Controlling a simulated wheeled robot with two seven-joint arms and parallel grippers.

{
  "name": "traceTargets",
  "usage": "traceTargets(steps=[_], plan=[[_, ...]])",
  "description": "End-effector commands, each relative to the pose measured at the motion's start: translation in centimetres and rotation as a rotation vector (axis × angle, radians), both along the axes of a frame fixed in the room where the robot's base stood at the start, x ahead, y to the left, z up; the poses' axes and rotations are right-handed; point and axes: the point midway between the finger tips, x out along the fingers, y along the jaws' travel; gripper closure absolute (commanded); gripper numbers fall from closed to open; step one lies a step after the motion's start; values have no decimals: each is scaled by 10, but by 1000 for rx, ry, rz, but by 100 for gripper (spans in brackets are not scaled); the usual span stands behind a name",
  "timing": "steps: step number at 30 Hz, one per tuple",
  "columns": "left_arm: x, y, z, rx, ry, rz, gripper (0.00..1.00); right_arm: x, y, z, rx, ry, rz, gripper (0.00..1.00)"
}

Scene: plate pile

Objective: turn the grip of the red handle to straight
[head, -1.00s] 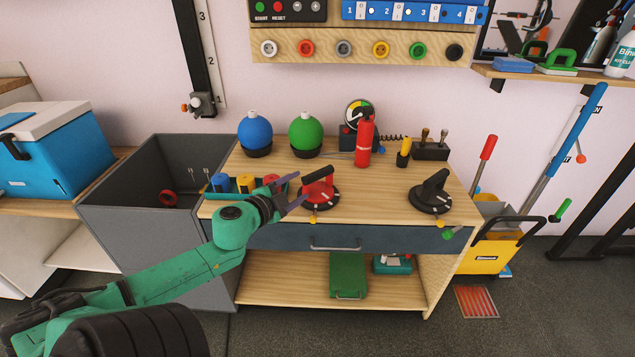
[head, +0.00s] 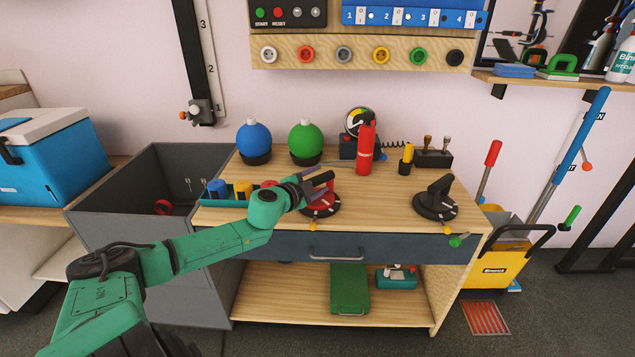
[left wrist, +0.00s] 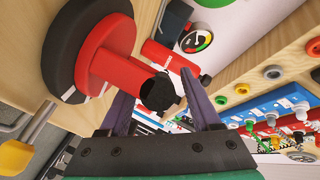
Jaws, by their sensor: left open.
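The red handle (head: 321,201) is a round dial on the workbench top, with a black base, white marks and a raised red bar that ends in a black grip (head: 323,179). In the left wrist view the red bar (left wrist: 118,75) points at the camera, its black end (left wrist: 160,92) between the finger lines. My left gripper (head: 318,186) is open at the handle, its purple fingers (left wrist: 160,98) on either side of the grip's end. Contact cannot be told. The arm partly hides the handle's left side. My right gripper is not in view.
A black dial handle (head: 435,197) stands to the right on the workbench (head: 385,205). A red extinguisher (head: 366,148), a green ball (head: 305,139) and a blue ball (head: 254,140) stand behind. A teal tray (head: 239,196) of coloured pieces lies left, near my arm.

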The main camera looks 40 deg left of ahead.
Motion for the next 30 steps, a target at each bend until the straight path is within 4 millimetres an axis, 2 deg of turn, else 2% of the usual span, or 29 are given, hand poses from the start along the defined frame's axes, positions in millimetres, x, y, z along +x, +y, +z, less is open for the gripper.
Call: traceTargets(steps=[1,6,20,27,30], plan=[[0,0,0,0,0,0,36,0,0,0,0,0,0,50],[0,0,0,-1,0,0,100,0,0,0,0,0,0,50],[0,0,-1,-3,1,-65,100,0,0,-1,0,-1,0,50],[0,1,-1,-2,-1,-220,100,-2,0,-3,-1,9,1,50],[0,2,-1,1,-2,-303,100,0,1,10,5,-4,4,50]])
